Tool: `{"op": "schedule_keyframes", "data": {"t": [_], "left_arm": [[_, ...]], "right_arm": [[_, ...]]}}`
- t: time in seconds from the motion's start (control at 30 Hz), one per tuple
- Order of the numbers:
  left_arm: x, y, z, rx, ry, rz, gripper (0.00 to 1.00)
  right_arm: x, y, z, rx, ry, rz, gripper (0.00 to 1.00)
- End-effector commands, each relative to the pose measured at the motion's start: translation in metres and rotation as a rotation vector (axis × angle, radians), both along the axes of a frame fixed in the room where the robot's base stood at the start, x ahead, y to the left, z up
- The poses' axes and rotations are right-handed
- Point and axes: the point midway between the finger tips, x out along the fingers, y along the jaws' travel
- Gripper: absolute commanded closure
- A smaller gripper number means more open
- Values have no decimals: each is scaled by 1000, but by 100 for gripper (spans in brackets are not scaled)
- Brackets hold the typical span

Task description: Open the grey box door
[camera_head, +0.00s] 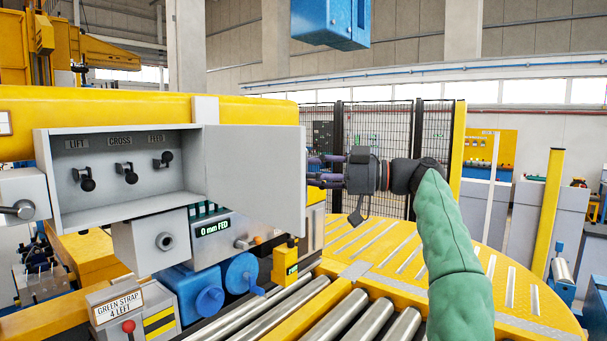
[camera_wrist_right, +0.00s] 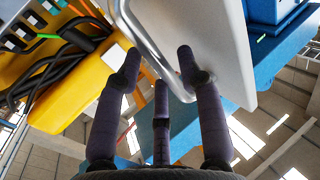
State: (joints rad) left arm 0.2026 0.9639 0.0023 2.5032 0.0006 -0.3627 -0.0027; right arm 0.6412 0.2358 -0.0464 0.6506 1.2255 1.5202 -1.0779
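The grey box (camera_head: 60,185) is on the yellow machine at the left of the head view. Its grey door (camera_head: 254,178) stands wide open, swung out to the right, and also shows in the wrist view (camera_wrist_right: 222,45). Inside are three dark levers (camera_head: 126,173) labelled LIFT, CROSS and FEED. My right gripper (camera_head: 314,171) is at the door's right edge, its purple fingertips partly hidden by the door. My left gripper is not in view.
Below the box are a grey housing with a round knob (camera_head: 165,241), a "0 mm FED" display (camera_head: 214,229) and blue motors (camera_head: 204,291). Metal rollers (camera_head: 345,318) and a yellow turntable (camera_head: 500,290) lie below my right arm. A blue block (camera_head: 330,22) hangs overhead.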

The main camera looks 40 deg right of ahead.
Motion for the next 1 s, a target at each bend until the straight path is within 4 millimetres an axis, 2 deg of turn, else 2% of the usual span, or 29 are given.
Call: {"op": "schedule_keyframes", "data": {"t": [0.3, 0.5, 0.7, 1.0], "left_arm": [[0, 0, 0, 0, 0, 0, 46], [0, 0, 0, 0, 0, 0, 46], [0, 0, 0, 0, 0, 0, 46], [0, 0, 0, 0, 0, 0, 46]], "right_arm": [[-46, -40, -1, 0, 1, -5, 62], [-68, -59, -1, 1, 1, -4, 62], [-79, -66, -1, -1, 1, -1, 62], [-80, -66, -1, 1, 1, 0, 62]]}}
